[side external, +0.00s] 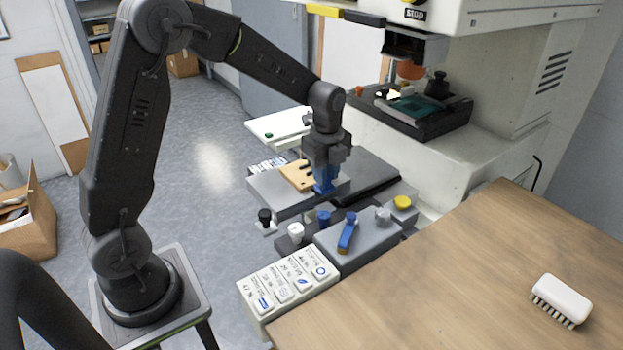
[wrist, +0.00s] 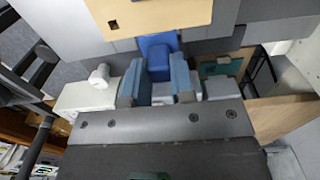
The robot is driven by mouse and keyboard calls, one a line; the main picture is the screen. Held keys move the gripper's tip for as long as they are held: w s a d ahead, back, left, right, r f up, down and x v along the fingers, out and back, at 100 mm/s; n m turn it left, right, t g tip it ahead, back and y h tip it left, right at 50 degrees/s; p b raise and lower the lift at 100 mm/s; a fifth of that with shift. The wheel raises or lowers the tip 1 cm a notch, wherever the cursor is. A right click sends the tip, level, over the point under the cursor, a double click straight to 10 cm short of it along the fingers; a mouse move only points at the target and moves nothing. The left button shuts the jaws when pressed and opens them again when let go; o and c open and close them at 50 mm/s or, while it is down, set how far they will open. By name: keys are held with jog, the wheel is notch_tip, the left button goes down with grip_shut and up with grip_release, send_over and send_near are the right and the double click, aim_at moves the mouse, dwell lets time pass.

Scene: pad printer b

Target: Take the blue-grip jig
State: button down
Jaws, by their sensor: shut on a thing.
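My gripper (side external: 325,182) points down over a grey platform in front of the printer. In the wrist view its two blue-grey fingers (wrist: 158,72) are shut on the blue grip (wrist: 160,48) of the jig. Beside it on the platform lies a tan notched plate (side external: 296,176), which also shows in the wrist view (wrist: 150,14). I cannot tell whether the plate and the blue grip are one piece. In the side view the grip is largely hidden by the fingers.
The printer (side external: 500,110) stands behind, with a dark tray (side external: 430,112). In front are a blue lever (side external: 347,232), a yellow knob (side external: 402,202), a white knob (side external: 296,231) and a labelled box (side external: 290,284). A white brush (side external: 562,298) lies on the otherwise clear wooden table (side external: 470,270).

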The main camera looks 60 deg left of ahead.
jog(key=shift+r, duration=1.65)
